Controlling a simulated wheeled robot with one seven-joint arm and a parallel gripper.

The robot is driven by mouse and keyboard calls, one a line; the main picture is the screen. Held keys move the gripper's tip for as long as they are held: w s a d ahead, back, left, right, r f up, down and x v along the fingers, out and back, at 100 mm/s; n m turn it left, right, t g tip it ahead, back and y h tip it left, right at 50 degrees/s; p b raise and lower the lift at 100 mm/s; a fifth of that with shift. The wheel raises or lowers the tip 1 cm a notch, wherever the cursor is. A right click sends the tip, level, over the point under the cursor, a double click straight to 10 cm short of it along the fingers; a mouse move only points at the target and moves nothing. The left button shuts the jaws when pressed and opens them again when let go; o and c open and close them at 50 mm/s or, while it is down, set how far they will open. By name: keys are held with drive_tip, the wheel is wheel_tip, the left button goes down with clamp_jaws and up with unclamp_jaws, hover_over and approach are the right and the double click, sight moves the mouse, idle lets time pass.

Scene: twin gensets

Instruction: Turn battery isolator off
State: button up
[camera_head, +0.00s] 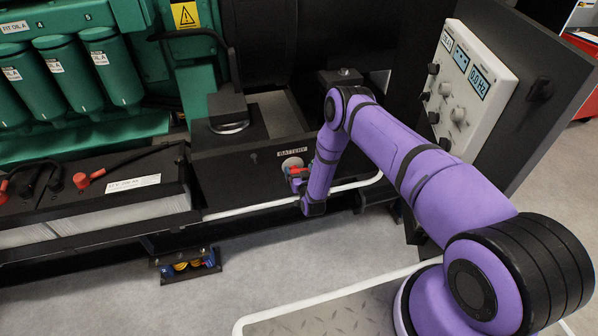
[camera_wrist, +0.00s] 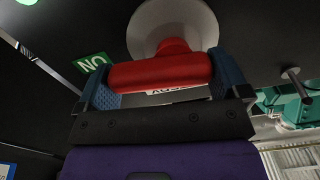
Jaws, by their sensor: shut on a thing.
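The battery isolator has a red handle (camera_wrist: 160,72) on a round pale base plate (camera_wrist: 140,28) in the wrist view. My gripper (camera_wrist: 162,82) is shut on the red handle, with one blue finger pad at each end of it. In the head view the base plate (camera_head: 291,163) shows on the black frame below a label reading "BATTERY" (camera_head: 292,152). A bit of the red handle (camera_head: 297,171) shows beside my gripper (camera_head: 300,178). My wrist hides part of the isolator. A green label (camera_wrist: 92,63) with white letters, partly hidden, lies left of the base plate in the wrist view.
Batteries (camera_head: 110,195) with red terminal caps stand left of the isolator. A white rail (camera_head: 255,207) runs just below it. A control panel (camera_head: 462,85) with knobs and displays stands at right, close to my arm. The grey floor (camera_head: 300,255) in front is mostly clear.

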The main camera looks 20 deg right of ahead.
drive_tip(key=m, duration=0.4)
drive_tip(key=shift+d+f, duration=0.15)
drive_tip(key=shift+f, duration=0.15)
drive_tip(key=m, duration=0.4)
drive_tip(key=shift+f+m, duration=0.3)
drive_tip(key=shift+m, duration=0.1)
drive_tip(key=m, duration=0.3)
drive_tip(key=shift+f+m, duration=0.25)
drive_tip(key=shift+m, duration=0.05)
drive_tip(key=m, duration=0.4)
drive_tip(key=shift+a+f, duration=0.2)
drive_tip(key=shift+a, duration=0.2)
drive_tip(key=o, duration=0.6)
drive_tip(key=shift+c, duration=0.2)
drive_tip(key=shift+s, duration=0.1)
